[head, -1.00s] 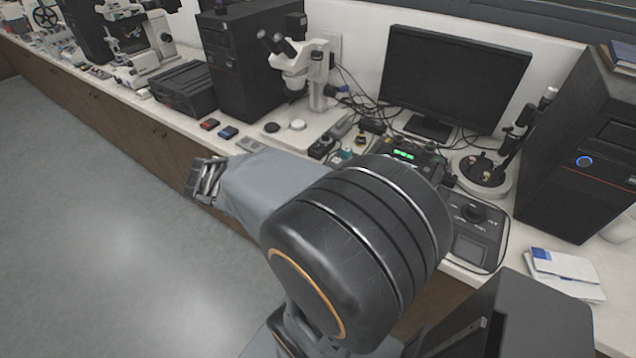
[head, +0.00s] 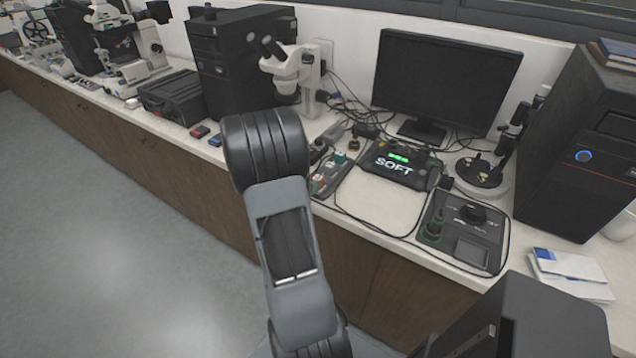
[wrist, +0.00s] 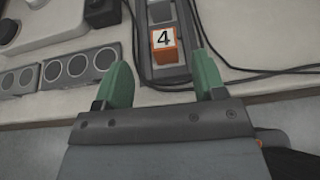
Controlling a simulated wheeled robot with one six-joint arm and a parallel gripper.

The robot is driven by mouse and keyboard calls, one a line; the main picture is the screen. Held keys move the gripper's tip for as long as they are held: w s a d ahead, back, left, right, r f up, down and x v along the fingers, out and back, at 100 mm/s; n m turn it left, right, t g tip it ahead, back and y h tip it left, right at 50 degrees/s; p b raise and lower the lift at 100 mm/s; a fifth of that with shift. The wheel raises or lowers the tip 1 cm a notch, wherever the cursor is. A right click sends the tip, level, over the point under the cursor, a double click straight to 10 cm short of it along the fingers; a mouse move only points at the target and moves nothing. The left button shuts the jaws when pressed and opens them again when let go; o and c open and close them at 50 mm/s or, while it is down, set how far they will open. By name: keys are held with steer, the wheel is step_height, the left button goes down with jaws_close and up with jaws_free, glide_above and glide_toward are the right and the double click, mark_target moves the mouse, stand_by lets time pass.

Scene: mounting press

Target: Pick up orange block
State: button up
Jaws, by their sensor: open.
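The orange block (wrist: 165,47) shows in the wrist view, with a pale top face marked with a black 4. It sits in a dark grey tray (wrist: 176,75), in front of a grey block in the same tray. My gripper (wrist: 162,80) is open, with one green finger on either side of the block's line in the picture. Nothing is between the fingers, and the block appears beyond their tips. In the head view my arm hides the gripper. The tray (head: 330,180) shows beside the arm there, and I cannot make out the orange block for certain.
A grey strip with round sockets (wrist: 60,72) lies left of the gripper. Black cables (wrist: 250,70) run over the bench on the right. In the head view a device reading SOFT (head: 395,165) and a control box (head: 462,232) stand right of the tray.

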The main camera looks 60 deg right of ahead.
mark_target(318, 177)
steer(key=shift+s+p+x, duration=0.15)
steer(key=shift+p+x, duration=0.1)
steer(key=shift+x, duration=1.45)
steer(key=shift+s+p+x, duration=0.1)
steer(key=shift+p+x, duration=0.1)
steer(key=shift+x, duration=1.55)
steer(key=shift+a+f, duration=0.1)
steer(key=shift+f, duration=0.05)
steer(key=c, duration=1.2)
